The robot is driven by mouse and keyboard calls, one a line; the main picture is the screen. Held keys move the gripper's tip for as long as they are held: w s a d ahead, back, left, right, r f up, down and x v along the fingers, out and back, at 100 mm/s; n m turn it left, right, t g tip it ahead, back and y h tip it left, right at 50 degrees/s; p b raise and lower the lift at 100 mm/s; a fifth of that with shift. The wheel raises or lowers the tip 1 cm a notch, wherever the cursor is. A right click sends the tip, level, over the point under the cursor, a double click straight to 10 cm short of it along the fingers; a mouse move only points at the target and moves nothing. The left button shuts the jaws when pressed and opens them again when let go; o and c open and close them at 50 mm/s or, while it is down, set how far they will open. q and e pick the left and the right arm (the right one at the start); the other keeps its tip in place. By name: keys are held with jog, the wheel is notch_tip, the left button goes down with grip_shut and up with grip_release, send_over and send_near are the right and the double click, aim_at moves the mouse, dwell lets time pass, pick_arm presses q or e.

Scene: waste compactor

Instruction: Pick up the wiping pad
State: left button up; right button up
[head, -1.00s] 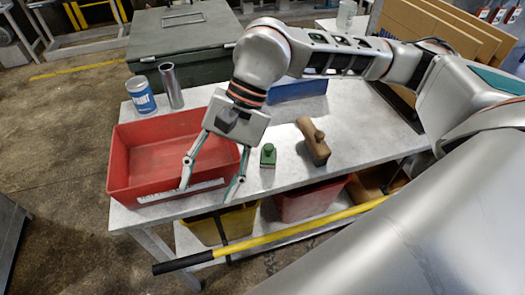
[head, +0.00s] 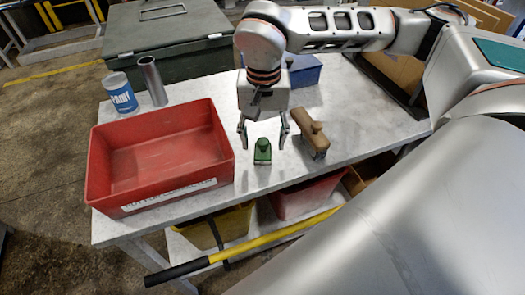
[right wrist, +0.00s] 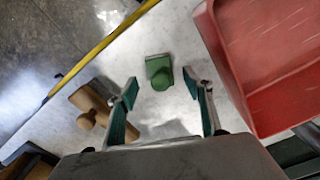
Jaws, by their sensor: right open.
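The wiping pad appears to be the small green block with a knob on top (head: 263,152), lying on the grey workbench (head: 350,120) between the red tray and a wooden block. In the right wrist view the green pad (right wrist: 159,72) sits just beyond the gap between the fingertips, centred between them. My right gripper (head: 264,128) is open and empty, pointing down just behind and above the pad. I cannot tell its exact height. Its two fingers also show in the right wrist view (right wrist: 161,80). My left gripper is out of view.
The red tray (head: 105,175) stands close left of the pad. A wooden block with a knob (head: 313,138) lies close on the right. A paint can (head: 122,95), a metal cylinder (head: 154,82) and a blue box (head: 306,71) stand behind. The bench's front edge is near.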

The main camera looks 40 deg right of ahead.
aim_at(264, 141)
notch_tip(264, 141, down, 2)
jog(key=shift+f, duration=0.4)
jog(key=c, duration=1.2)
jog(key=shift+r, duration=0.15)
notch_tip(264, 141, up, 20)
jog(key=p, duration=0.2)
jog(key=shift+s, duration=0.1)
